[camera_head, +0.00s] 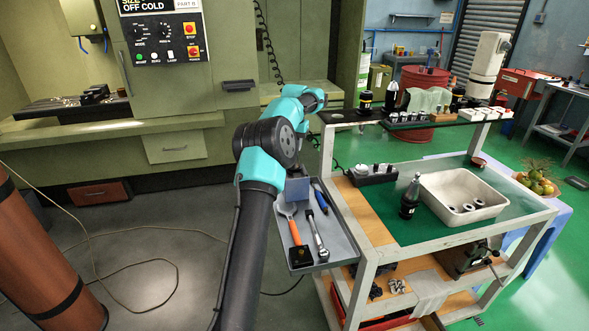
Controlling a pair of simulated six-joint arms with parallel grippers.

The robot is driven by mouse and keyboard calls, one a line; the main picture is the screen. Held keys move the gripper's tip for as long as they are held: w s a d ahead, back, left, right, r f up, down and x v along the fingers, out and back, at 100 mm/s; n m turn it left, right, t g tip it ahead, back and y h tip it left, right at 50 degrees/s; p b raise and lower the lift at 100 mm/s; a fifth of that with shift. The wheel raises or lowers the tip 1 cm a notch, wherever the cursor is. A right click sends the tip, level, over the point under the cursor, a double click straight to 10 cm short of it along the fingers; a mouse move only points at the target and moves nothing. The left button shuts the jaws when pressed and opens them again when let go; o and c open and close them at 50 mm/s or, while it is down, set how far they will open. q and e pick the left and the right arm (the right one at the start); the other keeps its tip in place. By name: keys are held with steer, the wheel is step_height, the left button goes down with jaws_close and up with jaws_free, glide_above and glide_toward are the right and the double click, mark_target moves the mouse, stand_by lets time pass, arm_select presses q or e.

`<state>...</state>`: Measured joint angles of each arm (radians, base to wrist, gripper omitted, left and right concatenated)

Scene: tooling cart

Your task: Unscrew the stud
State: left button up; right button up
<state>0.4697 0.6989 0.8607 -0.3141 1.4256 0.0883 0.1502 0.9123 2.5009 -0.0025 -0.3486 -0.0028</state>
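A black tool holder (409,199) stands upright on the green mat of the cart, left of the metal tray. A narrow stud-like tip (415,178) shows at its top; I cannot tell how far it is screwed in. A wrench with an orange handle (295,231) and a ratchet-like tool (317,236) lie in the grey side tray (340,220). My one visible teal and black arm rises from the bottom, left of centre, and bends toward the cart's upper left. Its gripper does not show. The right arm and gripper are out of view.
The metal tray (440,190) holds several small parts. A dark block with several parts (373,174) sits at the cart's left. A raised shelf (400,123) with bottles and holders spans the cart's back. The green mat (430,230) is clear in front of the tray.

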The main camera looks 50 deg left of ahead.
arm_select(q)
jaws_close()
steer(key=shift+r, duration=0.1)
steer(key=shift+r, duration=2.9)
